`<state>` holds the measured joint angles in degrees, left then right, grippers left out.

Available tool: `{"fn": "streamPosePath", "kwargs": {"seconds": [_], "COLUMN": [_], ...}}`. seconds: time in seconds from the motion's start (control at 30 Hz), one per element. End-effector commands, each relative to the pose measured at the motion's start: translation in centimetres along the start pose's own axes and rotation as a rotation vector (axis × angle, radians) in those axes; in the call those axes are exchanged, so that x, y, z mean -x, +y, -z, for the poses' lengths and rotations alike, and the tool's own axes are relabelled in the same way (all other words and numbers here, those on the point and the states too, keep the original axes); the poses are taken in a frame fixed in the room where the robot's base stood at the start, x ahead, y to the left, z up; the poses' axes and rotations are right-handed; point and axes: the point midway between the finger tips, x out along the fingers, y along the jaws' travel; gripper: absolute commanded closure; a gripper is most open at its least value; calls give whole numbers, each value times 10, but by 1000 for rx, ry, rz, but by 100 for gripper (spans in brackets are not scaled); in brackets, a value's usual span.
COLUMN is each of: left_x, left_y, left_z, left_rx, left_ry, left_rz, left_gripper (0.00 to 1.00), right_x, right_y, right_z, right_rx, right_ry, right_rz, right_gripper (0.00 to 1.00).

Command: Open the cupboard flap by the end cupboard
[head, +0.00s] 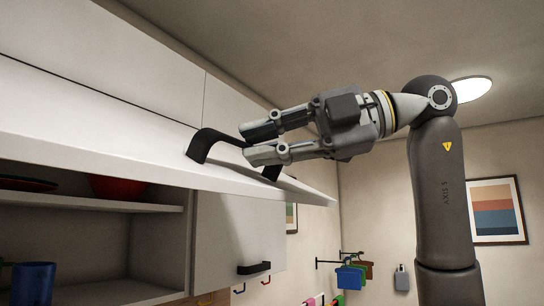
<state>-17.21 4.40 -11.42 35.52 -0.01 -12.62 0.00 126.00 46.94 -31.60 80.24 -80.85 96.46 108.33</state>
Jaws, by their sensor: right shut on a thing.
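The white cupboard flap (90,122) is swung up and stands out over the open cupboard, whose shelves show below it. Its black bow handle (203,143) is near the flap's right part. My right gripper (248,143) comes from the right and is shut on the handle, with one finger above the bar and one below; the fingers hide part of it. The end cupboard (228,232), with a closed white door and a small black handle (254,268), is just right of the open cupboard. My left gripper is not in view.
A red bowl (118,187) and a dark plate (25,183) sit on the upper shelf, a blue mug (33,283) lower left. A wall rack holds small coloured things (350,275). A framed picture (496,210) hangs at the right. The ceiling is above the arm.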

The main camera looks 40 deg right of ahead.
Motion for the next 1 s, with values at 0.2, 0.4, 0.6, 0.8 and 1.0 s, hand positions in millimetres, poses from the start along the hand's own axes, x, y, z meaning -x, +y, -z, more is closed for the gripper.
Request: {"fn": "streamPosePath", "kwargs": {"seconds": [0.2,0.4,0.6,0.8,1.0], "left_x": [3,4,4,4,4], "left_y": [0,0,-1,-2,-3], "left_z": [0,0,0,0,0], "left_rx": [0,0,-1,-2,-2], "left_ry": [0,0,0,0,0], "left_rz": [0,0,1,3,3], "left_gripper": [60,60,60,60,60], "right_x": [0,1,1,1,2], "right_y": [14,16,16,16,16], "right_z": [-2,-2,-2,-2,-1], "right_rx": [-25,-28,-29,-29,-24], "right_ry": [-5,-6,-6,-5,-3], "right_rz": [28,39,40,39,40], "right_gripper": [100,100,100,74,57]}}
